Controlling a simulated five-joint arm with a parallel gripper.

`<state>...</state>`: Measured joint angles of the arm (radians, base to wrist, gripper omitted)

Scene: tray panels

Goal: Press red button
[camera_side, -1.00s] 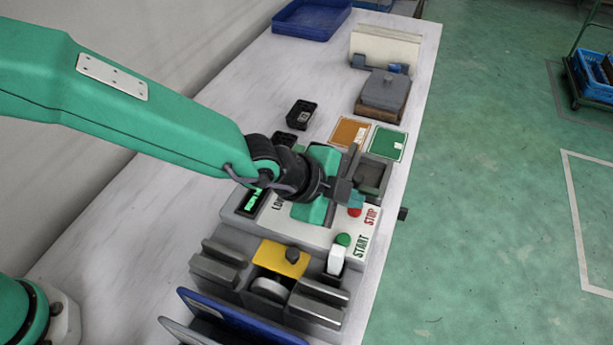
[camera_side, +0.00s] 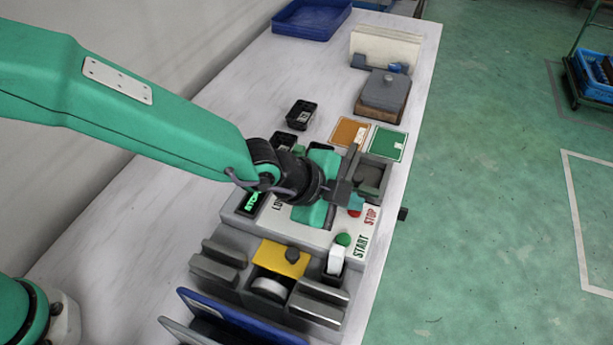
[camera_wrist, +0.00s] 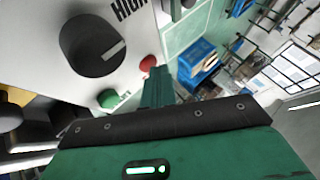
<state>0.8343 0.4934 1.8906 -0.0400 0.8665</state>
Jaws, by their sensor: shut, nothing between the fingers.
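The red button (camera_side: 354,212) sits beside the STOP label on the light control panel (camera_side: 318,238). In the side view my gripper (camera_side: 356,202) is shut and empty, its tips right at the red button and partly covering it. In the wrist view the red button (camera_wrist: 148,63) shows just left of the shut fingertips (camera_wrist: 155,72). I cannot tell whether the tips touch it or whether it is pushed in.
A green button (camera_side: 343,239) stands by the START label, near a white switch (camera_side: 335,261). A dark knob (camera_wrist: 92,45) is on the panel. A small display (camera_side: 251,200) shows green text. Orange (camera_side: 348,131) and green (camera_side: 387,142) cards lie behind the panel.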

